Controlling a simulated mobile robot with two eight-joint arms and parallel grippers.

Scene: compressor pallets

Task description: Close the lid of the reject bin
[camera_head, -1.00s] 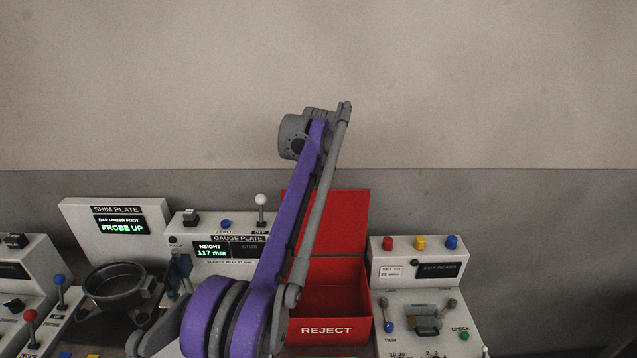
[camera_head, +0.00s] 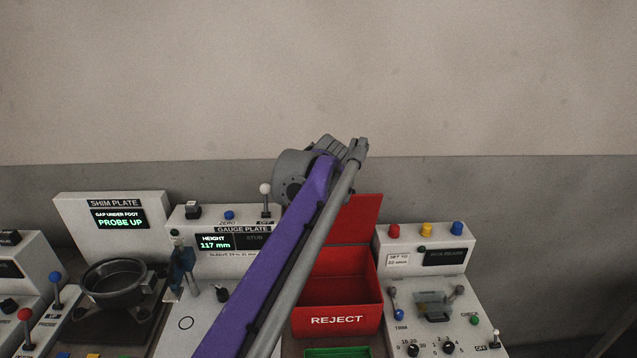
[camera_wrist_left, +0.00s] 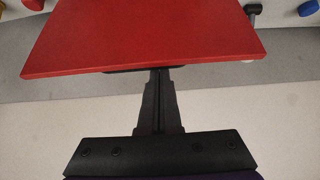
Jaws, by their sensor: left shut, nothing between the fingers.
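The red reject bin (camera_head: 337,321) stands in the middle of the bench with its lid (camera_head: 364,217) raised at the back. The bin's inside is partly visible; my left arm covers its left part. In the left wrist view the lid (camera_wrist_left: 145,38) fills the top as a broad red panel. My left gripper (camera_wrist_left: 155,80) is shut and empty, and its fingers run behind the lid's near edge. The tips are hidden there, so I cannot tell whether they touch it. In the head view the left gripper is hidden behind my wrist. My right gripper is out of view.
The gauge plate console (camera_head: 188,228) stands left of the bin, and a console with coloured buttons (camera_head: 390,251) stands close on its right. A dark round casting (camera_head: 113,292) sits at the left. A green container (camera_head: 338,353) lies in front of the bin.

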